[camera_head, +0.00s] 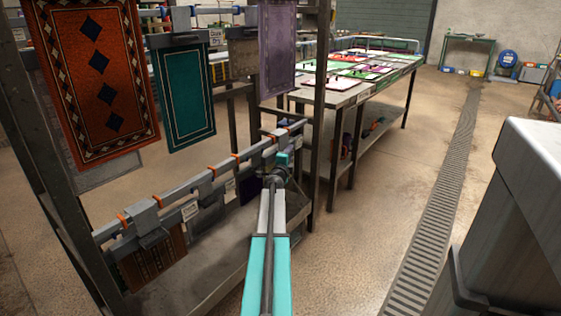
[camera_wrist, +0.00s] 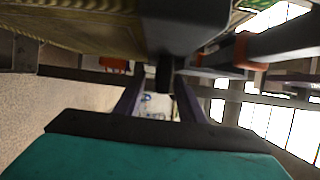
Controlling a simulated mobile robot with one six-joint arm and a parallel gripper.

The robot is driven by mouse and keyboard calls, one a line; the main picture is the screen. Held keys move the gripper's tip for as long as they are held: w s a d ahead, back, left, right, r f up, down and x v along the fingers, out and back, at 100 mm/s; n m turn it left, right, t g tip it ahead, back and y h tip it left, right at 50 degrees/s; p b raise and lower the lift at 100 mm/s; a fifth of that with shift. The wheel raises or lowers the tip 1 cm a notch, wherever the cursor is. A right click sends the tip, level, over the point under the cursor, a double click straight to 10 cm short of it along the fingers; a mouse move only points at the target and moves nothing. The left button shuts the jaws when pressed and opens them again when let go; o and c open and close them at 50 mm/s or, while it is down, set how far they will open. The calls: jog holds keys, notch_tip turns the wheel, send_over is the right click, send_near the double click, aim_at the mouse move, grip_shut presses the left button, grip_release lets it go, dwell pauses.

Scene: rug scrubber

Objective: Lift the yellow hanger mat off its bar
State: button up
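A yellow-green striped mat surface (camera_wrist: 75,28) fills the upper left of the wrist view, close to the camera; it looks like the yellow hanger mat. Beside it is a dark grey hanger block (camera_wrist: 185,25), with a dark stub below it. My gripper (camera_wrist: 160,92) is below them, its two dark fingers apart, with a gap showing between them. The stub lines up with this gap; I cannot tell whether it is between the fingers. In the head view my turquoise arm reaches the lower bar (camera_head: 195,182) at its far part, and hides the mat there.
Several hangers with orange clips sit along the lower bar, one with a brown mat (camera_head: 155,262). An orange rug (camera_head: 97,75) and a teal rug (camera_head: 183,95) hang above. A table (camera_head: 345,98) stands behind. Floor right of my arm is clear up to a grey box (camera_head: 530,190).

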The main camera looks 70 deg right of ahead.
jog(key=shift+c, duration=0.2)
grip_shut()
jog(key=shift+r, duration=0.15)
